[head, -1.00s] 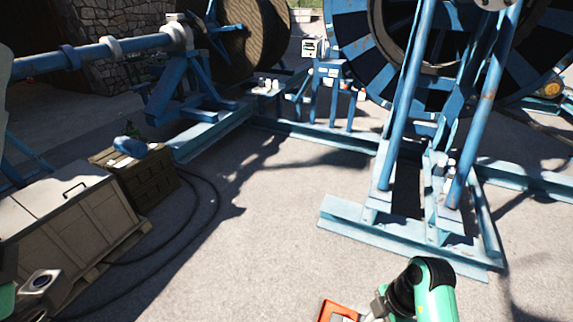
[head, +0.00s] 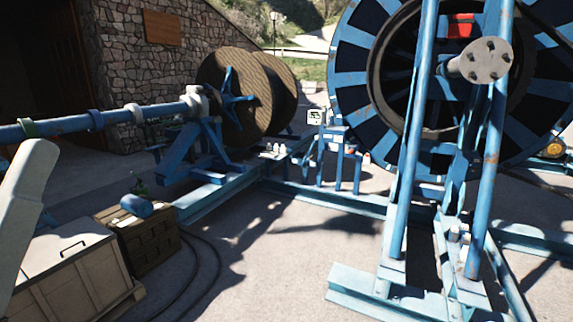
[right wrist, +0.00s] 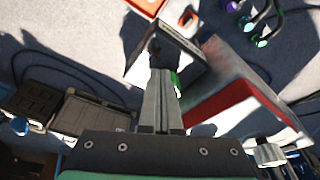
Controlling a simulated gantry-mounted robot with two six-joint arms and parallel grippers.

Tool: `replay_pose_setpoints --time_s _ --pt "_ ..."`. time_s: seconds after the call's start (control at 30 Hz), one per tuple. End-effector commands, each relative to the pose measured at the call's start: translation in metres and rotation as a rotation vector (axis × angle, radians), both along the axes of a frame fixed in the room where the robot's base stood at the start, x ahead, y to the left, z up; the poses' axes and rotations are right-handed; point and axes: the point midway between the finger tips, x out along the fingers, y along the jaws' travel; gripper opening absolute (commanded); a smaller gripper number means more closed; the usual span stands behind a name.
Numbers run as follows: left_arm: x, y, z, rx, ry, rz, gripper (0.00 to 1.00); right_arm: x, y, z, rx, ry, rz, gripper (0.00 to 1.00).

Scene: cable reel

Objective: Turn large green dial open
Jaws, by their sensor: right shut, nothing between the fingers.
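I cannot make out the large green dial for certain. In the right wrist view a small green part (right wrist: 176,80) shows beside my right gripper (right wrist: 163,75), mostly hidden behind the fingers. I cannot tell whether it is the dial or whether the fingers touch it. The right gripper is shut and holds nothing. Its fingers point toward a black and white box-like thing (right wrist: 190,62). Small knobs with purple, teal and green ends (right wrist: 262,42) show at the top right of that view. My left gripper is not in view, and the right gripper is outside the head view.
In the head view a blue steel reel frame (head: 408,180) carries a large blue reel (head: 350,85). Wooden crates (head: 150,245) stand at lower left. A wooden drum (head: 235,105) stands behind. Open paving lies between. A red-edged box (right wrist: 220,105) is right of the fingers in the wrist view.

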Motion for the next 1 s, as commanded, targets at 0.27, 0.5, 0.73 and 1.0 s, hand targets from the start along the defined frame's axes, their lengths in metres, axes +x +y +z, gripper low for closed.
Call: replay_pose_setpoints --time_s 0.27,0.5,0.73,1.0 --pt "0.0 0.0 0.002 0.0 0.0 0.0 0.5 -0.001 0.004 0.0 0.002 0.001 0.002 0.0" --pt "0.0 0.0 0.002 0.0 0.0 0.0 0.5 -0.002 0.005 0.0 0.004 0.0 0.004 0.0" --pt "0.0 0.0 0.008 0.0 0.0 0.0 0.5 -0.006 0.005 0.002 0.005 0.002 0.006 0.0" --pt "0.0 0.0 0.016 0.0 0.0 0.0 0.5 -0.013 0.004 0.002 0.005 0.002 0.007 0.0"
